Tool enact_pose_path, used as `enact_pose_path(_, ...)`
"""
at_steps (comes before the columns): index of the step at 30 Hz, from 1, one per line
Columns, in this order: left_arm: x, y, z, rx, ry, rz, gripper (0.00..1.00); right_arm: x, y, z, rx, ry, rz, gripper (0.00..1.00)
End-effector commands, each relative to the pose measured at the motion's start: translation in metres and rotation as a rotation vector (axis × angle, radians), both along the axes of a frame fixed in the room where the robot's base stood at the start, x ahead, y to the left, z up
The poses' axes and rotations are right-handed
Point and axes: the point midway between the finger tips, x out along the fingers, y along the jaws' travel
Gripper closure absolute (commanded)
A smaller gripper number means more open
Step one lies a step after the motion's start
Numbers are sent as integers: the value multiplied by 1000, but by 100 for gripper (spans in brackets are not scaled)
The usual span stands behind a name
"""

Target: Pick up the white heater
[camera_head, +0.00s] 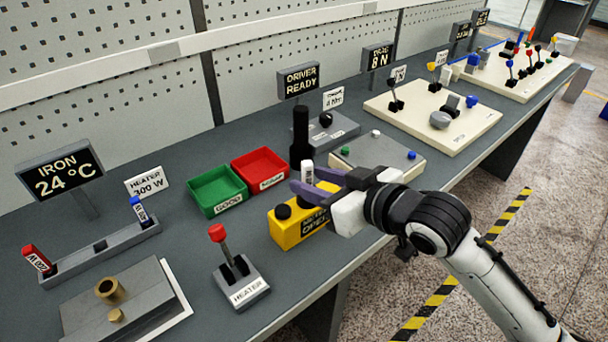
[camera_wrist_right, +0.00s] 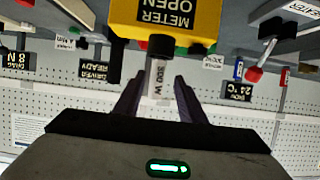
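The white heater (camera_head: 307,172) stands upright on the yellow meter block (camera_head: 286,233). In the right wrist view, the heater (camera_wrist_right: 161,78) has a dark end at the meter and lettering that seems to read 500 W. My right gripper (camera_head: 308,184) has its purple fingers on either side of the heater. In the wrist view, narrow gaps seem to show between the fingers and the heater, so the gripper looks open around it. The near finger hides the heater's lower part in the head view. My left gripper is out of view.
Green (camera_head: 217,191) and red (camera_head: 260,170) bins lie behind the meter. A tall black post (camera_head: 300,135) stands close behind the heater. A red-knobbed heater lever (camera_head: 237,270) is at front left. A grey rack (camera_head: 100,252) holds red and blue heaters.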

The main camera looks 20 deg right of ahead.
Motion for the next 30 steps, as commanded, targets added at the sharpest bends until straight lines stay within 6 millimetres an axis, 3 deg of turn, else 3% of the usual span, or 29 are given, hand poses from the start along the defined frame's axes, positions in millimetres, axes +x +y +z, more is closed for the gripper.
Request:
enact_pose_path(8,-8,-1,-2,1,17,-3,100,23,7,-8,0,0,1,63)
enact_pose_path(16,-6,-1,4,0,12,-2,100,58,16,-20,1,0,0,63)
enact_pose_path(26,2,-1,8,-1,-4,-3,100,64,18,-24,-2,-1,1,63)
enact_pose_path(30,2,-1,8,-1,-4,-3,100,63,18,-24,-1,1,0,87)
